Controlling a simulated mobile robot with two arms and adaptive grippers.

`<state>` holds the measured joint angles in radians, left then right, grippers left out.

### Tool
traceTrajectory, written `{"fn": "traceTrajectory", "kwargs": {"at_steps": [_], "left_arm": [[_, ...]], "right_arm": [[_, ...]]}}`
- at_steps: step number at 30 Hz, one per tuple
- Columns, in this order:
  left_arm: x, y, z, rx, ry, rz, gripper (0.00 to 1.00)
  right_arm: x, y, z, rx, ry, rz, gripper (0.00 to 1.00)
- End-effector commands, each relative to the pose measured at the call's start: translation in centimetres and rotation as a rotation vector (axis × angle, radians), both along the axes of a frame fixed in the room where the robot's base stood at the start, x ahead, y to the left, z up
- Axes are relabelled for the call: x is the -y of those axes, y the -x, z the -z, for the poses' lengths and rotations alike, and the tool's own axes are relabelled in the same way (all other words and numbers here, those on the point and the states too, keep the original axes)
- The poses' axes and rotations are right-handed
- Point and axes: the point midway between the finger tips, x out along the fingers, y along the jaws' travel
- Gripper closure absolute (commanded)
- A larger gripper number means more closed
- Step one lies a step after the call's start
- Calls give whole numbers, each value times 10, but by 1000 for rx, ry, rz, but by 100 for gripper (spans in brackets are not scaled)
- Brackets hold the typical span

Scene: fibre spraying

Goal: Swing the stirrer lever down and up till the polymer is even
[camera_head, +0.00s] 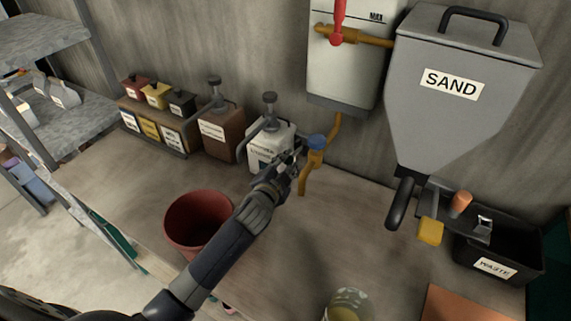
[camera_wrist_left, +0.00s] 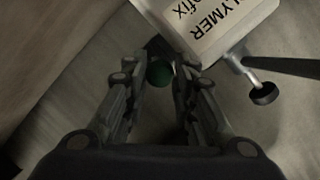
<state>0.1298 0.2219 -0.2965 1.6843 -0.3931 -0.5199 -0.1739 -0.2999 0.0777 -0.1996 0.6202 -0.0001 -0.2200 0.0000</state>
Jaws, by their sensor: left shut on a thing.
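The polymer container (camera_head: 268,147) is a white box with a dark pump top, standing on the bench against the wall. In the left wrist view its label (camera_wrist_left: 212,20) shows upside down. My left gripper (camera_head: 292,162) is at the container's right side. In the left wrist view its fingers are on either side of a dark green round knob (camera_wrist_left: 160,74), and I take them as shut on it. The knob looks like the end of the stirrer lever; the lever's arm is mostly hidden. The polymer inside cannot be seen. My right gripper is not in view.
A yellow pipe with a blue valve handle (camera_head: 316,142) is close to the right of my gripper. A red bucket (camera_head: 199,221) stands below my left arm. The sand hopper (camera_head: 460,85) and a black waste bin (camera_head: 500,258) are at the right. A brown container (camera_head: 221,133) stands left.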

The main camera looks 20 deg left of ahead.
Motion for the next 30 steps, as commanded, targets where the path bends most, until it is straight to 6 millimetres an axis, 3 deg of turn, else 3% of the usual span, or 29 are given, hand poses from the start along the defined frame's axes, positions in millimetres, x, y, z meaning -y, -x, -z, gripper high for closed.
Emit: {"fn": "traceTrajectory", "kwargs": {"at_steps": [1, 8, 9, 12, 23, 30], "left_arm": [[1, -3, -9, 20, 2, 4, 100], [1, -3, -9, 20, 2, 4, 100], [1, -3, -9, 20, 2, 4, 73], [1, -3, -8, 17, 2, 3, 54], [1, -1, -6, 8, 1, 2, 54], [1, -3, -42, 13, 1, 3, 54]], "right_arm": [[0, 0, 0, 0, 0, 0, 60], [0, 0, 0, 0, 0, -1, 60], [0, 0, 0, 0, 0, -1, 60], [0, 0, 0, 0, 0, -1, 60], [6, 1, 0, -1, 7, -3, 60], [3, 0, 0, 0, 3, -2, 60]]}}
